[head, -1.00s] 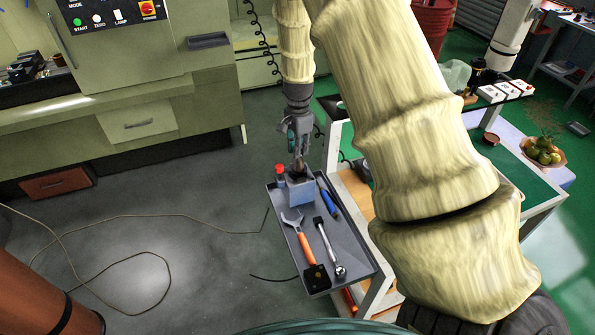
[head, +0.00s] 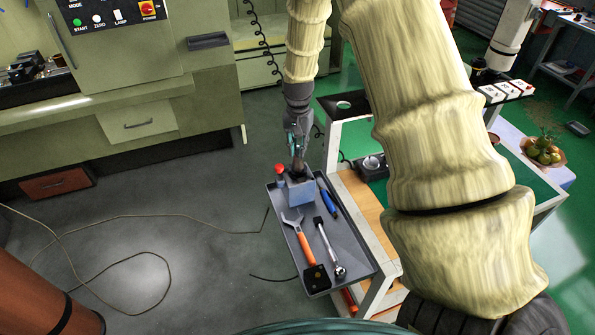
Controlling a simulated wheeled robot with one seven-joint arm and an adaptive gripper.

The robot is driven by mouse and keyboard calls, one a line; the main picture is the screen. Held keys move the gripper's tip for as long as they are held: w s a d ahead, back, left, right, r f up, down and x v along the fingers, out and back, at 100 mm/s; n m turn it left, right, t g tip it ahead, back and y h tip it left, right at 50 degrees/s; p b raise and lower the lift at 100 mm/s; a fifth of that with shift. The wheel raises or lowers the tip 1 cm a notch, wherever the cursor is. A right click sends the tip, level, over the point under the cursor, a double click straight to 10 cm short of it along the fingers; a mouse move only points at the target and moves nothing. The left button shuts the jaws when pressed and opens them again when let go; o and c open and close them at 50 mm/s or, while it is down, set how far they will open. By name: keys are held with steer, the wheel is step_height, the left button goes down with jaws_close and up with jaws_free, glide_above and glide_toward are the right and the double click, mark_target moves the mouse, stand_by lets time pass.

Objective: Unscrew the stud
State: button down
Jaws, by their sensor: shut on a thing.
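A small blue-grey block (head: 300,191) stands at the far end of the grey tray (head: 353,250), with a dark top. My gripper (head: 299,167) points down at the top of the block from above. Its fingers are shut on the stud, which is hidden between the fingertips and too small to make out. The fingertips are right at the block's top; I cannot tell how far the stud stands out of the block.
An orange-handled wrench (head: 302,242), a ratchet (head: 329,248), a blue tool (head: 327,199) and a red-capped container (head: 279,173) share the tray. A white-framed cart (head: 376,300) stands right of it. The green machine (head: 110,120) is behind left.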

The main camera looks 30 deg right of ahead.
steer(key=shift+n, duration=0.7)
steer(key=c, duration=1.3)
jaws_free()
